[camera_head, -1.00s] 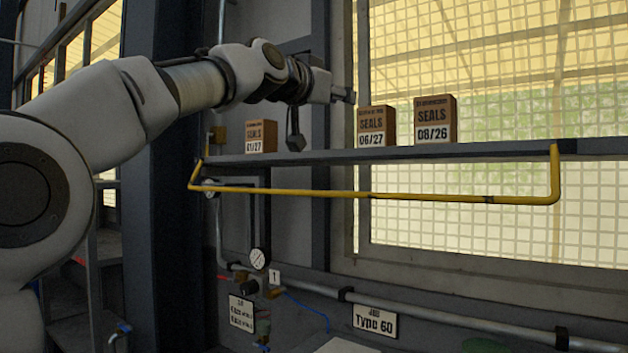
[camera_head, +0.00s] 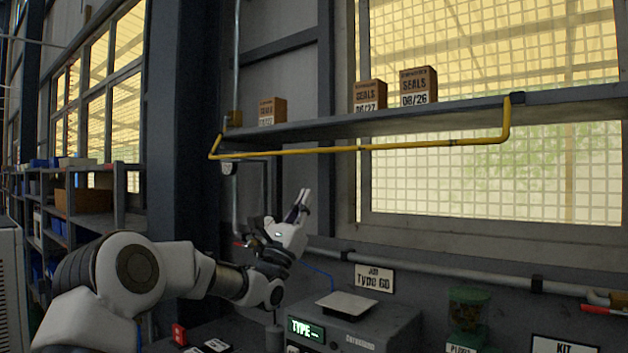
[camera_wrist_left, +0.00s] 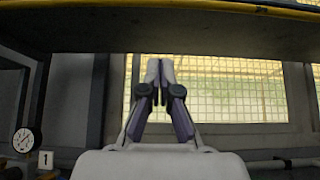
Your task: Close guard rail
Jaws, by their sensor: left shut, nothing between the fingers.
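The yellow guard rail (camera_head: 358,149) hangs below the front edge of the grey shelf (camera_head: 400,117) in the head view, its bent ends reaching up to the shelf. In the left wrist view the rail (camera_wrist_left: 200,5) crosses the top, along the edge of the shelf's underside (camera_wrist_left: 170,32). My left gripper (camera_head: 304,192) is below the rail and apart from it, pointing up. In the left wrist view its fingertips (camera_wrist_left: 160,64) are together with nothing between them. My right gripper is not in view.
Several seals boxes, among them one marked 08/26 (camera_head: 418,86), stand on the shelf. A pipe (camera_head: 440,268) runs along the wall. A gauge (camera_wrist_left: 23,140) shows at left.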

